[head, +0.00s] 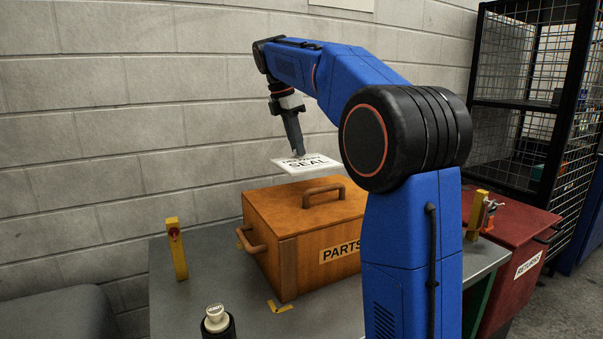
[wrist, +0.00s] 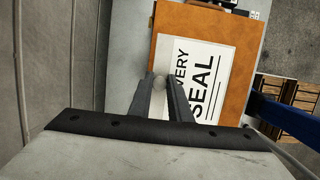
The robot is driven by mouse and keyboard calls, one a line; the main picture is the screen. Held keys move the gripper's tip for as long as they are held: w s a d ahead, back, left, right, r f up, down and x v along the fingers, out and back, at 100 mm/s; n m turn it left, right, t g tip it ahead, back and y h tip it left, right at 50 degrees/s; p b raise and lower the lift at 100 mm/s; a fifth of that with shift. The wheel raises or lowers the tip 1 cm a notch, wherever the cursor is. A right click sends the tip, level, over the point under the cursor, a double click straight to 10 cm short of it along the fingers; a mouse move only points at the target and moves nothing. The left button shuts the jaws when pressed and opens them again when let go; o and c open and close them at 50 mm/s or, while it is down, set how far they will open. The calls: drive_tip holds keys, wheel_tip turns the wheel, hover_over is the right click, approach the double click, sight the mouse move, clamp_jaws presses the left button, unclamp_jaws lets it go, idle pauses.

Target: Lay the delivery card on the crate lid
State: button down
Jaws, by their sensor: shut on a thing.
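The white delivery card (head: 307,163) with black lettering, "SEAL" readable, hangs roughly level above the crate lid. My gripper (head: 299,153) is shut on the card's edge. In the wrist view the card (wrist: 195,72) extends away from my gripper (wrist: 163,84), over the orange-brown lid (wrist: 188,20). The wooden crate (head: 288,262), labelled "PARTS", stands on the grey table, its lid (head: 279,207) closed with a brown handle (head: 323,190) on top. A gap shows between card and lid. My arm hides the crate's right side.
A red "RETURNS" box (head: 507,260) stands at the right, near a black wire-mesh rack (head: 511,150). A yellow post (head: 176,248) and a white-capped dark bottle (head: 217,322) stand left and front on the grey table (head: 180,300). A block wall is behind.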

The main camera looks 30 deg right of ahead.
drive_tip(key=shift+f, duration=3.85)
drive_tip(key=c, duration=1.6)
unclamp_jaws()
drive_tip(key=shift+f, duration=0.1)
drive_tip(key=shift+c, duration=0.2)
drive_tip(key=v, duration=1.2)
